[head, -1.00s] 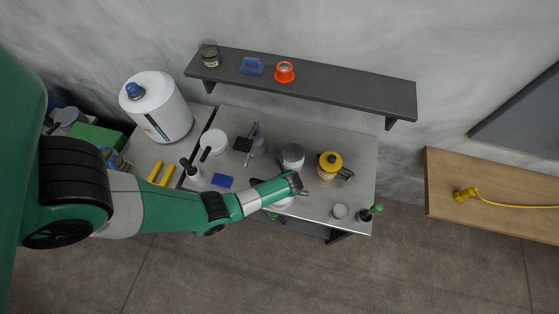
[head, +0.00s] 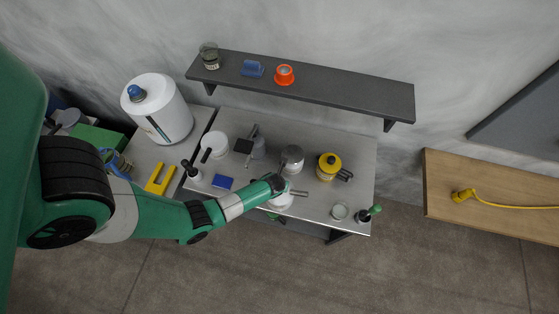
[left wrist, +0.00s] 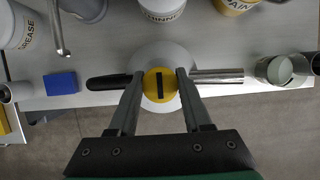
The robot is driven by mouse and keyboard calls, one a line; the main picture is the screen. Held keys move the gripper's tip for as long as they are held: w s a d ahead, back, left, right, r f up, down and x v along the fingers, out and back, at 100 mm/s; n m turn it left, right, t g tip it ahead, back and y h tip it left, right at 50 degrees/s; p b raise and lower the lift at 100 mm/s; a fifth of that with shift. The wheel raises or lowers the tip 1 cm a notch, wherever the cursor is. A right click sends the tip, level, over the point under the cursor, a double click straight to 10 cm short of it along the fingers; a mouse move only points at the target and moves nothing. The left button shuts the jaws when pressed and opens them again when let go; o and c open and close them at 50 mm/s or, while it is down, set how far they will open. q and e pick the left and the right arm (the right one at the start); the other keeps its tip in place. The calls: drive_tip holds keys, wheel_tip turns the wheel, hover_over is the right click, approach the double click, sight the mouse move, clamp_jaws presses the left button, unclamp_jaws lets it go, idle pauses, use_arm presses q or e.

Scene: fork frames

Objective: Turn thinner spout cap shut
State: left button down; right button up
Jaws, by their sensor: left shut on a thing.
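A yellow round cap (left wrist: 159,85) with a black bar across it sits on top of a white round body (left wrist: 160,54) in the left wrist view. A black handle (left wrist: 108,82) sticks out to the left of this body and a metal tube (left wrist: 218,76) to the right. The black bar points up and down in this view. My left gripper (left wrist: 160,78) is shut on the cap from both sides; it also shows in the head view (head: 279,184), where it hides the cap. My right gripper is not in view.
A wall shelf (head: 340,88) hangs behind. The bench's front edge is close to the gripper.

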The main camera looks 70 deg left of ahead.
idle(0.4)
use_arm(q)
drive_tip(key=shift+c, duration=1.6)
unclamp_jaws()
drive_tip(key=v, duration=1.1)
drive_tip(key=shift+r, duration=0.3)
drive_tip(key=shift+s, duration=0.1)
